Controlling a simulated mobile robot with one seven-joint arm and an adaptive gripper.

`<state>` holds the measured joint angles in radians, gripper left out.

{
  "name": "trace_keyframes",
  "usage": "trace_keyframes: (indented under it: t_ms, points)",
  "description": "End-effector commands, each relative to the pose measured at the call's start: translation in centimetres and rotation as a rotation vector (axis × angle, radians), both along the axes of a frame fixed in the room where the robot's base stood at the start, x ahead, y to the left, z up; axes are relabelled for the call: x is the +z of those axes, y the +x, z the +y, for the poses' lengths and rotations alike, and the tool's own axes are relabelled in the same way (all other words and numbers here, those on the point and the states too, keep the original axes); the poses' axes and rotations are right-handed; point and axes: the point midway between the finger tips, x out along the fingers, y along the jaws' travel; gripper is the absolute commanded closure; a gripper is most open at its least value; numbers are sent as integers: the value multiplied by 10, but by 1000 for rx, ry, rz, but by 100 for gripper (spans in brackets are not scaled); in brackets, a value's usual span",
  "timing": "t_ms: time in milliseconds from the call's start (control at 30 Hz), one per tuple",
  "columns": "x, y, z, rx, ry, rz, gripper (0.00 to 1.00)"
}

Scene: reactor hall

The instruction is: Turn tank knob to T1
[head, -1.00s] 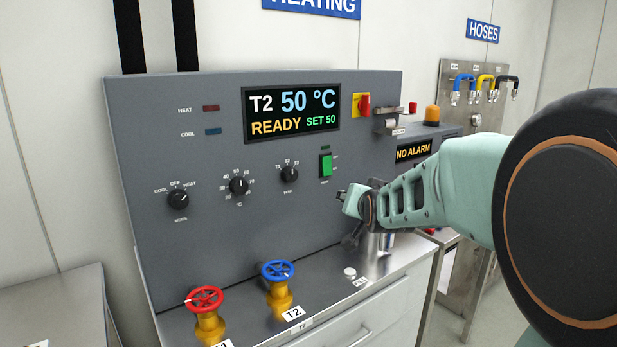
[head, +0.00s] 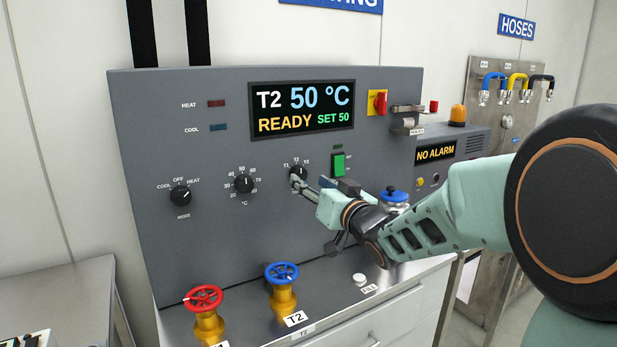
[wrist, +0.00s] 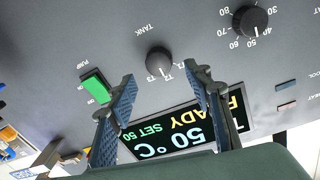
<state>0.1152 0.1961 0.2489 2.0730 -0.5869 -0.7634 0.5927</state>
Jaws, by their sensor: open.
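The tank knob (head: 298,171) is a small black dial on the grey panel, partly covered by my gripper in the head view. In the wrist view the knob (wrist: 158,60) shows whole, its white mark pointing at the T2 label. The display (head: 302,109) reads T2, 50 °C, READY, SET 50. My gripper (head: 303,183) reaches to the knob from the right. In the wrist view my gripper (wrist: 159,74) is open, its blue fingers apart on either side of the knob's line.
The green pump switch (head: 339,164) is close right of the knob. The temperature dial (head: 244,183) and mode dial (head: 181,195) are to its left. Red (head: 204,299) and blue (head: 282,273) valve wheels stand below on the bench. The panel left of the dials is clear.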

Motion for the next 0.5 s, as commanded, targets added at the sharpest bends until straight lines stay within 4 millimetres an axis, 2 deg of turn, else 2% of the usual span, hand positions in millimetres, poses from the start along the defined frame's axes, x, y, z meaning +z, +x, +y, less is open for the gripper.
trace_keyframes:
  t_ms: [200, 500]
  points:
    - [1, 29, 17, 0, 0, -1, 54]
    - [0, 43, 24, -2, 0, 0, 54]
